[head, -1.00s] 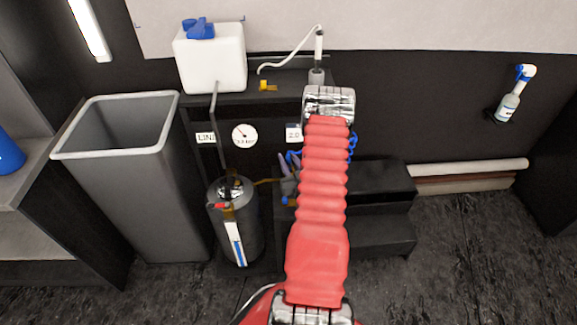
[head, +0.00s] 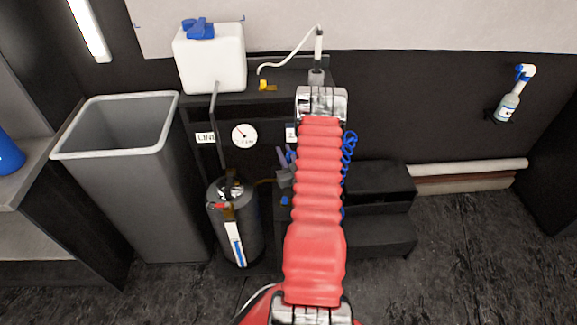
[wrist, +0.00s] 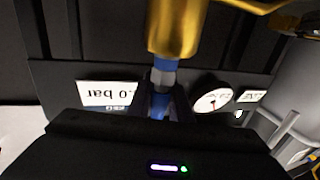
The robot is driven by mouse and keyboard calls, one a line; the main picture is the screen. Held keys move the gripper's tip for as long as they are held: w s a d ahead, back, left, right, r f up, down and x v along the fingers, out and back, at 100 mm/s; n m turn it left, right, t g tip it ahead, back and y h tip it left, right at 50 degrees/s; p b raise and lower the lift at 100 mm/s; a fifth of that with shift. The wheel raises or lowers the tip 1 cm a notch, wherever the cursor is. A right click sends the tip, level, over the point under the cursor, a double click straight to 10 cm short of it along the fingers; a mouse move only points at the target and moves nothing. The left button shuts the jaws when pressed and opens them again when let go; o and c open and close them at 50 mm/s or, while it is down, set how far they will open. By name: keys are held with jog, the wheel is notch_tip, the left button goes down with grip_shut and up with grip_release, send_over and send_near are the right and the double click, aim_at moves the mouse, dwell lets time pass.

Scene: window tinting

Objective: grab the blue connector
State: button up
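In the wrist view, the blue connector (wrist: 162,64) has blue parts and a grey collar and sits just below a brass-coloured fitting. My gripper (wrist: 164,92) reaches up toward it, with one dark finger on each side of its lower part. The fingers look very close to its sides, but I cannot tell whether they touch it. In the head view, my red arm hides the gripper and the connector.
A black panel carries a gauge (head: 244,135), with a white tank (head: 210,62) above. A dark pressure canister (head: 235,220) and grey bin (head: 120,170) stand left. Black steps (head: 375,185) are right. A blue coiled hose (head: 348,150) hangs beside my arm.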

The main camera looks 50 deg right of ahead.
grip_shut()
jog(key=shift+r, duration=0.1)
notch_tip(320, 180, up, 18)
dwell(1.0)
dwell(0.5)
